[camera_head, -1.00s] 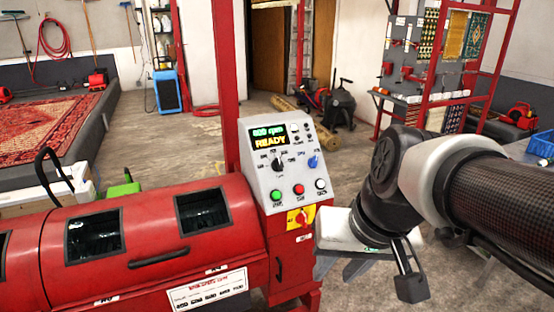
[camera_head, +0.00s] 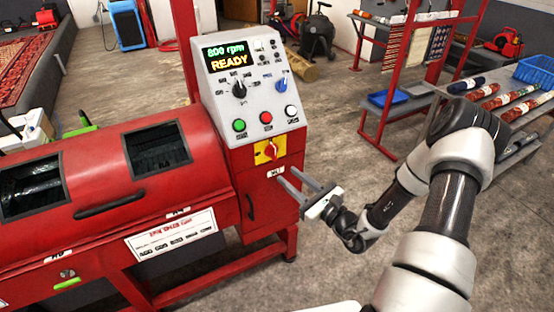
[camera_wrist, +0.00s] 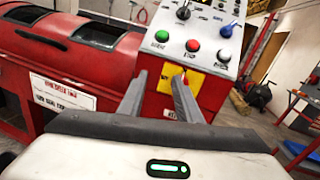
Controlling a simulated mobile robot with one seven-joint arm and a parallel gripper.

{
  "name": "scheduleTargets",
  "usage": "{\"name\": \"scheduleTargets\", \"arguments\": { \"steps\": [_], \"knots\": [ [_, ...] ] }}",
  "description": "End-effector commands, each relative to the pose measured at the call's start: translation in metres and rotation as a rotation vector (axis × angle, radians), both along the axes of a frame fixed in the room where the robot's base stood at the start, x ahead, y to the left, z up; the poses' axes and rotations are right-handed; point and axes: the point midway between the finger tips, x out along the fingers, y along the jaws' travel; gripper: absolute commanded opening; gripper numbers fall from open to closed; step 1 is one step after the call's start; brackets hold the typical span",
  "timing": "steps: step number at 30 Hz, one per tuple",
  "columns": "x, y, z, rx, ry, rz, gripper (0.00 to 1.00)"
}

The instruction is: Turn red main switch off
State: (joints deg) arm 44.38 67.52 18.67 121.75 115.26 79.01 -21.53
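The red main switch (camera_head: 270,151) is a red rotary knob on a yellow plate, low on the front of the red machine's control box. In the wrist view the switch (camera_wrist: 181,79) shows between and beyond my fingers, partly covered by the right finger. My gripper (camera_head: 292,180) is open and empty, its two fingers pointing at the machine just below and right of the switch. In the wrist view the fingertips (camera_wrist: 158,84) are spread apart. I cannot tell whether a finger touches the machine. The display (camera_head: 231,57) reads 800 rpm and READY.
Green (camera_head: 239,125), red (camera_head: 266,117) and white (camera_head: 291,111) buttons sit above the switch, with a black selector (camera_head: 239,89) and a blue knob (camera_head: 281,84) higher up. The red drum machine (camera_head: 100,200) extends left. Open floor lies to the right, before a rack of rolled rugs.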

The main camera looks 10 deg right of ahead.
Motion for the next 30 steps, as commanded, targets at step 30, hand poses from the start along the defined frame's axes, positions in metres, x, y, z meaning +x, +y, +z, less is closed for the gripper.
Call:
{"name": "scheduleTargets", "arguments": {
  "steps": [30],
  "knots": [
    [0.140, 0.006, -0.053, 0.103, 0.072, -0.210, 0.31]
  ]
}}
